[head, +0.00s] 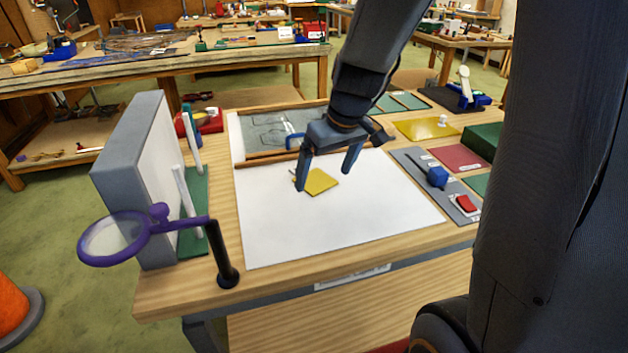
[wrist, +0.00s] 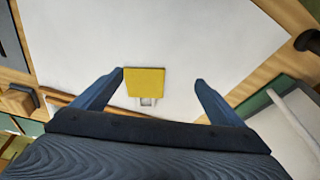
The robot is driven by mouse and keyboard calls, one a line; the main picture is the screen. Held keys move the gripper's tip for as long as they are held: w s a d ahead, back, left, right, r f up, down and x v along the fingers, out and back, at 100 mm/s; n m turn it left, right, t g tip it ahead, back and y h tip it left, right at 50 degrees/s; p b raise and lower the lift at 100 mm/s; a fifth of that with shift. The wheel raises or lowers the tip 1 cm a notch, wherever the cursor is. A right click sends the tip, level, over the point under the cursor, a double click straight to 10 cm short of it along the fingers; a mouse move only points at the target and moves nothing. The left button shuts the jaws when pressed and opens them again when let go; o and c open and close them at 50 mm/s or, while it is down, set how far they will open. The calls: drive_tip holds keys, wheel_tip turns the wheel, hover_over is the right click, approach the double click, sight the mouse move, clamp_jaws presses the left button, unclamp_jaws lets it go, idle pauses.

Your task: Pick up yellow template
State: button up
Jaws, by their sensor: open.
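The yellow template (head: 318,182) is a small flat yellow piece lying on the white sheet (head: 290,235) on the workbench. My gripper (head: 326,182) is open above the sheet, with its fingers spread on either side of the template's area. In the wrist view the template (wrist: 145,82) shows between my open fingers (wrist: 161,75), much closer to the left finger. A small pale tab shows at its lower edge there. I cannot tell whether the left finger touches it. Nothing is held.
A framed leaded panel (head: 270,131) lies behind the sheet. A grey upright board (head: 130,180) and a purple-rimmed magnifier (head: 113,240) stand at left. A grey mat (head: 415,170) with a blue block (head: 437,177) and a red piece (head: 465,203) lies right. The sheet's front is clear.

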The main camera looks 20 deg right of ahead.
drive_tip(key=n, duration=0.1)
approach(313, 179)
drive_tip(key=shift+t, duration=0.4)
drive_tip(key=shift+s+p+x, duration=0.1)
drive_tip(key=shift+p+x, duration=0.2)
drive_tip(key=shift+x, duration=1.45)
drive_tip(key=shift+s+p+x, duration=0.15)
drive_tip(key=shift+p+x, duration=0.1)
drive_tip(key=shift+x, duration=1.45)
drive_tip(key=shift+f, duration=0.15)
drive_tip(key=c, duration=1.2)
drive_tip(key=shift+c, duration=0.2)
